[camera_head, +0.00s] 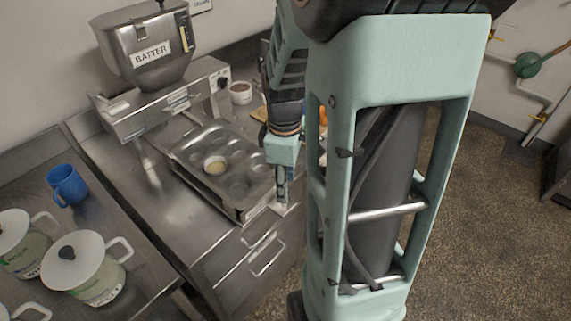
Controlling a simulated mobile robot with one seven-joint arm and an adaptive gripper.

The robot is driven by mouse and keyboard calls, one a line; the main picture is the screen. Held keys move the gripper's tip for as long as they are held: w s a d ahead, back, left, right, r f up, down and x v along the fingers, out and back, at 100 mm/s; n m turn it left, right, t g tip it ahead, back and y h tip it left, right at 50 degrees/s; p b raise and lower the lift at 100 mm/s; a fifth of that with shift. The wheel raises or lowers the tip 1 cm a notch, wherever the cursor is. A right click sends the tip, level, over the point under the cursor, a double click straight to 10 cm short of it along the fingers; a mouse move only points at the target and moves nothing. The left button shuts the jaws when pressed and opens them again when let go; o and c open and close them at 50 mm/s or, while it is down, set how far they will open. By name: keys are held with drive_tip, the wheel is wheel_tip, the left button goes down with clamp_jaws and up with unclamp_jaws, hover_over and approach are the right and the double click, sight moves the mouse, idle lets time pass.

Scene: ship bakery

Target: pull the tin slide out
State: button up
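The tin slide (247,213) is a metal carriage on the steel counter, under the batter dispenser. A muffin tin (190,143) with several round cups sits on it. One cup holds pale batter (215,165). My gripper (282,196) points down at the slide's front right corner, close to its front end. Its fingers are small and partly overlapped in this view, so I cannot tell whether they are open, shut or touching the slide. The slide's far end is hidden beneath the dispenser.
The batter hopper (146,52) stands at the back. A blue mug (67,184) and several white-lidded containers (86,262) stand on the left counter. A small white tub (241,93) is behind the tin. Drawer handles (265,252) project from the counter front. My arm blocks the middle right.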

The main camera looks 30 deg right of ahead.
wheel_tip(320, 180, up, 8)
drive_tip(key=shift+s+a+r, duration=0.15)
drive_tip(key=shift+r, duration=0.1)
